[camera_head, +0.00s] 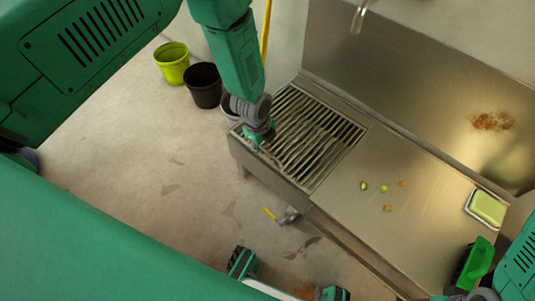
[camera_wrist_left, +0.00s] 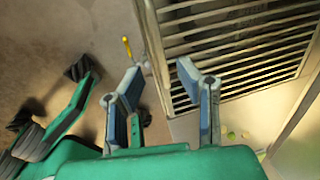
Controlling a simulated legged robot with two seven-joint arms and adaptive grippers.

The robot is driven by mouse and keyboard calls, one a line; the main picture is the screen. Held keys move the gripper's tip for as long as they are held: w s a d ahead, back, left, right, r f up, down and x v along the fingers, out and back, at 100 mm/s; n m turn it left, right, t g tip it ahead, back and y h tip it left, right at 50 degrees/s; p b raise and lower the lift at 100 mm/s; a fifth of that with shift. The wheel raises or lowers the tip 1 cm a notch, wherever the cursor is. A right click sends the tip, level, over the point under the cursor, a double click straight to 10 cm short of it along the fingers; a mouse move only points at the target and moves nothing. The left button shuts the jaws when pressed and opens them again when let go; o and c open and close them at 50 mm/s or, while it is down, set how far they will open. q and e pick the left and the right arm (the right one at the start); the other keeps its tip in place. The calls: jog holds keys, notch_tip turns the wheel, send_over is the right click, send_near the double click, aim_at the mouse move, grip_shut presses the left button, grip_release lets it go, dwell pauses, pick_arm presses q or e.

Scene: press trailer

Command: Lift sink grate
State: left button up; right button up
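The sink grate (camera_head: 312,135) is a metal rack of parallel bars set in the left end of the steel counter. It also fills the upper right of the left wrist view (camera_wrist_left: 235,45). My left gripper (camera_head: 262,137) is over the grate's left front edge in the head view. In the left wrist view its two fingers (camera_wrist_left: 160,78) are spread apart with nothing between them, beside the grate's edge. Whether a fingertip touches the grate cannot be told. My right arm shows at the lower right of the head view; its fingers cannot be made out.
The steel counter (camera_head: 420,185) holds small food scraps (camera_head: 386,188) and a green sponge in a tray (camera_head: 486,208). A bright green object (camera_head: 476,262) is near my right arm. Yellow-green (camera_head: 172,63) and black (camera_head: 204,85) buckets stand left on the floor. A faucet (camera_head: 360,15) hangs above.

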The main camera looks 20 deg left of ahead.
aim_at(267, 153)
pick_arm(q)
jog(key=f, duration=0.1)
jog(key=f+b, duration=0.1)
jog(key=f, duration=0.1)
jog(key=w+f, duration=0.1)
jog(key=f, duration=0.1)
jog(key=shift+d, duration=0.25)
jog(key=shift+r, duration=0.1)
grip_shut()
